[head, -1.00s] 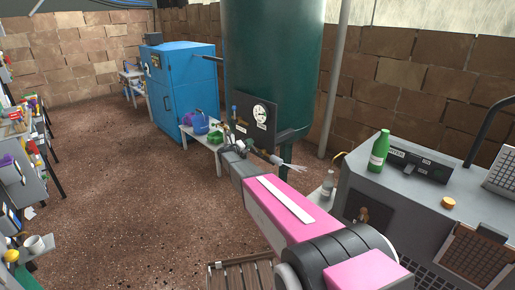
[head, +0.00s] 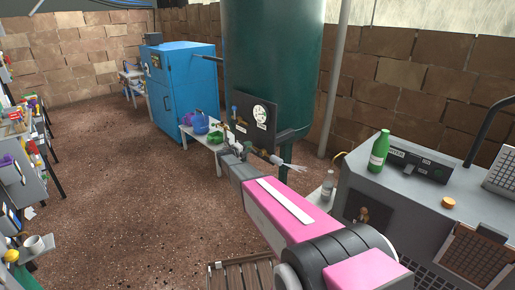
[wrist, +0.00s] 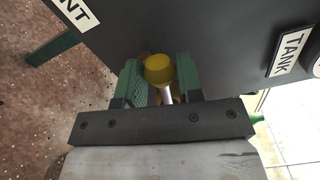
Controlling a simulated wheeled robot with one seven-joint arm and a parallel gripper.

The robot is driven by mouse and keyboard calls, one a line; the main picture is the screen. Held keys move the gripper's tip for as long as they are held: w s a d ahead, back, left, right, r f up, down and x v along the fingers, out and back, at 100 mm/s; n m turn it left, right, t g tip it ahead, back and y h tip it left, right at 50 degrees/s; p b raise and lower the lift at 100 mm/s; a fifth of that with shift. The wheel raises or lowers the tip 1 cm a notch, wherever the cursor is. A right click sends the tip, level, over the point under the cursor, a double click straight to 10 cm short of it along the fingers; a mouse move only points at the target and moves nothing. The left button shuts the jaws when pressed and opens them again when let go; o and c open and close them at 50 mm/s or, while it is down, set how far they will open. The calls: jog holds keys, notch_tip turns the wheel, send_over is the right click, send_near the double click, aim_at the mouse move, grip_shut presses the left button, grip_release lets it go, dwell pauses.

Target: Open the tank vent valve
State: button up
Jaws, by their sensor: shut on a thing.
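The tall green tank (head: 272,60) stands at the back centre of the head view, with a dark panel (head: 242,107) on its front. My gripper (head: 243,150) is at the pipe fittings below this panel. In the wrist view, a yellow valve part (wrist: 160,69) with a pale metal stem sits between my gripper's green fingers (wrist: 163,84), which are shut on it. A label ending in "NT" (wrist: 75,14) is at the upper left and a "TANK" label (wrist: 291,52) at the right. The handle's turn angle is unclear.
A round gauge (head: 261,114) is on the panel. A pipe end with white strands (head: 280,162) sticks out just right of my gripper. A white table (head: 205,142) with containers stands to the left. A grey console (head: 425,190) with a green bottle (head: 379,151) is at the right.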

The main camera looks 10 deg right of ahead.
jog(key=shift+f+n, duration=0.95)
jog(key=shift+n, duration=0.35)
jog(key=o, duration=0.7)
jog(key=shift+w, duration=0.1)
jog(key=shift+o, duration=0.2)
jog(key=shift+a, duration=0.1)
jog(key=shift+v, duration=2)
